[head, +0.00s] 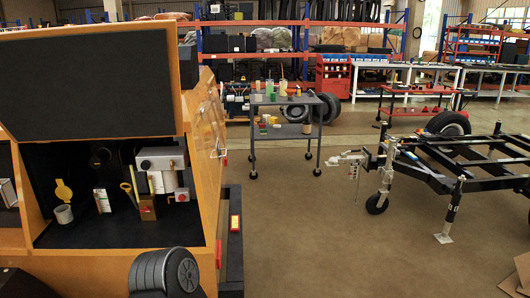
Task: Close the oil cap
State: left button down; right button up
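The yellow oil cap (63,190) stands upright and open, in the left part of the open orange cabinet. It is just above the short grey filler neck (64,213), whose top is uncovered. Whether a hinge joins the two is too small to tell. Neither of my grippers is in view.
The orange cabinet's raised dark panel (85,85) hangs above the opening. A grey box with cylinders (162,160) and a yellow-handled part (127,190) stand right of the cap. A black tyre (165,271) is in front. Open floor lies to the right, before a trailer frame (450,165).

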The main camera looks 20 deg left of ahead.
aim_at(63, 192)
jog(key=i+j+u, duration=0.15)
jog(key=i+u, duration=0.75)
jog(key=i+l+u, duration=0.1)
jog(key=i+u, duration=0.2)
jog(key=u, duration=0.15)
